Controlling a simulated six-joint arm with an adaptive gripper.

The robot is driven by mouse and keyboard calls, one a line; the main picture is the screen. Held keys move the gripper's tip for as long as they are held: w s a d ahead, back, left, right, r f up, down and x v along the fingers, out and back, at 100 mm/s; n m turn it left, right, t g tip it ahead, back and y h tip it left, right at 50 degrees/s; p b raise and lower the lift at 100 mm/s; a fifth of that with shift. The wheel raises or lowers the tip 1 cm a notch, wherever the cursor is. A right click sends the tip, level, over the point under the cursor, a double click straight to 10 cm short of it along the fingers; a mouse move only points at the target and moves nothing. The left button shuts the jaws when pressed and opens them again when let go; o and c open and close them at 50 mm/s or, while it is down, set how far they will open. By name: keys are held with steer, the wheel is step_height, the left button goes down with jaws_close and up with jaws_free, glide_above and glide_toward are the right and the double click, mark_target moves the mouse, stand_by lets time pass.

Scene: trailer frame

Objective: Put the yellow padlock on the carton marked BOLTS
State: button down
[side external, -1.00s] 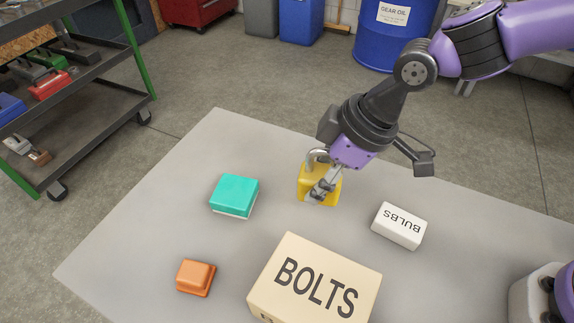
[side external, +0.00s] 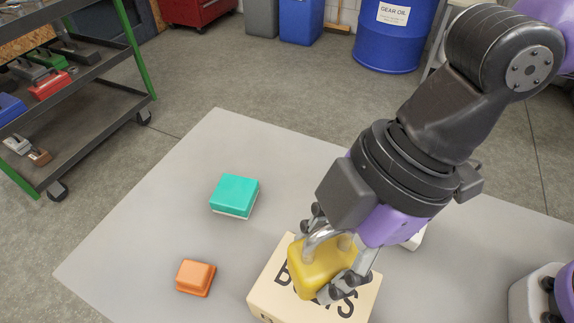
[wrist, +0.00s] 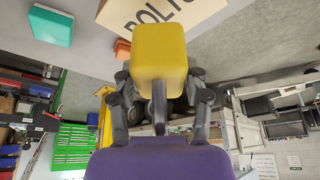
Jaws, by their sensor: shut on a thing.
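The yellow padlock (side external: 318,268), with a grey shackle, is in my gripper (side external: 328,255), which is shut on it. In the side view it is tilted and in front of the middle of the BOLTS carton (side external: 265,298), hiding part of the lettering. It appears held above the carton; the gap below it cannot be judged. In the wrist view the padlock (wrist: 160,55) fills the space between the fingers, and the cream carton (wrist: 200,8) shows beyond it at the top. No other thing is seen on the carton's visible top.
A teal box (side external: 235,194) and an orange box (side external: 195,277) sit on the grey table (side external: 150,225) to the left. The white BULBS box (side external: 415,241) is mostly hidden behind my gripper. The table's back left is clear.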

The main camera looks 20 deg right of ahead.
mark_target(321, 273)
steer(key=shift+f, duration=2.15)
steer(key=shift+f, duration=0.15)
steer(key=shift+c, duration=1.5)
jaws_free()
steer(key=v, duration=1.2)
steer(key=w+d+f+m+t+h, duration=0.1)
steer(key=w+d+m+t+h, duration=0.1)
steer(key=d+m, duration=0.7)
steer(key=w+d+f+m+t+h, duration=0.1)
steer(key=w+d+m+t+h, duration=0.1)
steer(key=d+m, duration=0.7)
steer(key=d+t, duration=0.1)
steer(key=d, duration=0.7)
steer(key=shift+w+f+t+h, duration=0.15)
steer(key=shift+f+t+h, duration=0.15)
steer(key=shift+f, duration=0.1)
